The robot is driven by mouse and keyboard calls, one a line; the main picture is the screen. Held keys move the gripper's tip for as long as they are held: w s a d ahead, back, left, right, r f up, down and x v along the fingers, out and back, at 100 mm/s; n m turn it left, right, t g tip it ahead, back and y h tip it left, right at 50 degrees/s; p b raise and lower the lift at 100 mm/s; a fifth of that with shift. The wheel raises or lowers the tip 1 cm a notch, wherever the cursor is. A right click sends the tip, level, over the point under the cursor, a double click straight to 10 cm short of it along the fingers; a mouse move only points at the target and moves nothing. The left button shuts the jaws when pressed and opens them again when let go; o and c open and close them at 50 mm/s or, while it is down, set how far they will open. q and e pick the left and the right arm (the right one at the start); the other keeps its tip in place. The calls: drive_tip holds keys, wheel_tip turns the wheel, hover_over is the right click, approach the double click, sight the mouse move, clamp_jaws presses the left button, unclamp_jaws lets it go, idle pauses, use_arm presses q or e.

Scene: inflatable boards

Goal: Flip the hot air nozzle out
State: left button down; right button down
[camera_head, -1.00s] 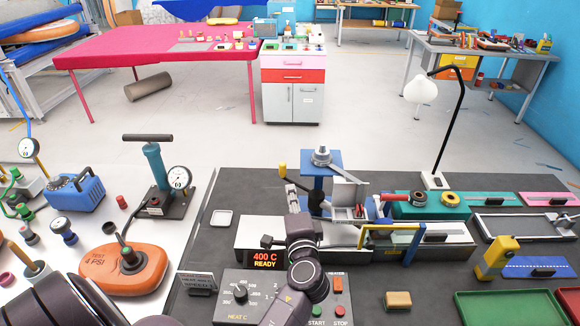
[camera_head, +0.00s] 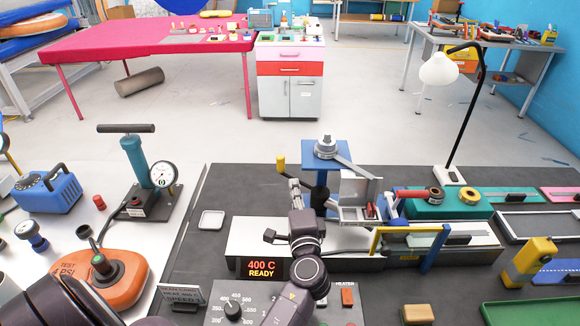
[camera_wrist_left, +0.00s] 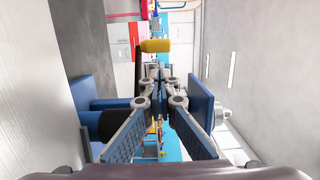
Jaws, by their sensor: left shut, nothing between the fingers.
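The welder stands on the dark bench, with a blue post (camera_head: 342,150) carrying a grey metal head (camera_head: 326,147). A yellow handle (camera_head: 281,162) on a thin rod sticks up left of the post. The handle also shows in the left wrist view (camera_wrist_left: 155,46), on a black rod just beyond my fingers. I cannot clearly make out the nozzle tip. My left gripper (camera_head: 295,188) is shut and empty, close to the blue post and below the yellow handle. Its closed fingers (camera_wrist_left: 159,88) are in the middle of the left wrist view. My right gripper is not in view.
A heater box reads 400 C READY (camera_head: 262,268). A blue and yellow frame (camera_head: 412,238) and a teal block (camera_head: 440,205) stand to the right. A black lamp (camera_head: 478,110) rises behind them. A hand pump (camera_head: 138,165) and an orange board (camera_head: 110,280) are at left.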

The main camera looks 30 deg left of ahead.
use_arm(q)
drive_tip(key=x, duration=0.9)
drive_tip(key=shift+w+a, duration=0.25)
